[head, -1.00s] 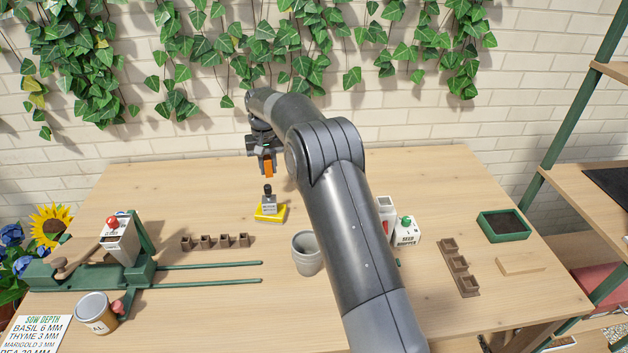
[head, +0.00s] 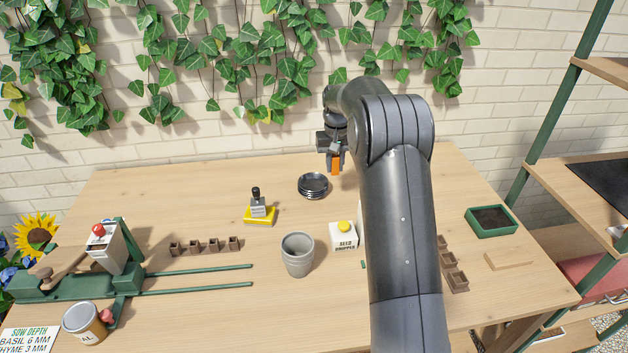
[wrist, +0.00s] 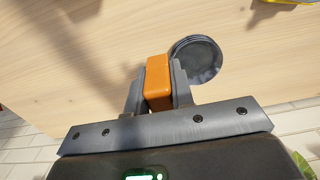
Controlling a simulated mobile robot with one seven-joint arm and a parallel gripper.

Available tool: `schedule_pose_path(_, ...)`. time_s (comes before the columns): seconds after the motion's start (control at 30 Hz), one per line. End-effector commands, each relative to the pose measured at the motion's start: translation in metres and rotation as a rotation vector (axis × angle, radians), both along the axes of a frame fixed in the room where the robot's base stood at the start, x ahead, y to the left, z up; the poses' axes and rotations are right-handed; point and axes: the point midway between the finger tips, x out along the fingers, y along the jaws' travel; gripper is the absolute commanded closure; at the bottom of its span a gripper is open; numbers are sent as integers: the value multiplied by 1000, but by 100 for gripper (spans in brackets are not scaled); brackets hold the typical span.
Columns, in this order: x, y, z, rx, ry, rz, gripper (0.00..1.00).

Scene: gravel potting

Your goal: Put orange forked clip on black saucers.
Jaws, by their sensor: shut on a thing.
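The orange forked clip (head: 335,167) is between the fingers of my gripper (head: 334,162), which is shut on it and holds it above the back of the table. In the wrist view the clip (wrist: 158,82) shows as an orange block between the two grey fingers (wrist: 157,92); its fork shape cannot be made out. The stack of black saucers (head: 313,186) stands on the table just left of my gripper in the head view. In the wrist view the saucers (wrist: 196,60) lie right beside the clip, partly behind a finger.
A yellow block with a dark-handled stamp (head: 260,210) stands left of the saucers. A grey pot (head: 298,254) and a seed dropper box (head: 344,236) stand nearer. Small brown pots (head: 205,246) line the left. My arm hides part of the table's right side.

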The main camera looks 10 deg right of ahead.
Motion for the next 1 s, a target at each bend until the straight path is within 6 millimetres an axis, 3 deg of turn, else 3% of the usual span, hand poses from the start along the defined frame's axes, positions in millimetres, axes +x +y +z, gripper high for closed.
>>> schedule_pose_path(0.2, 23, 42, -28, 0, 1, 2, 100)
schedule_pose_path(0.33, 30, 54, -37, 0, 0, -1, 100)
schedule_pose_path(0.47, 31, 58, -42, 0, 1, -1, 100)
schedule_pose_path(0.73, 31, 57, -77, 0, 2, -1, 100)
schedule_pose_path(1.0, 31, 57, -79, 0, 0, -1, 100)
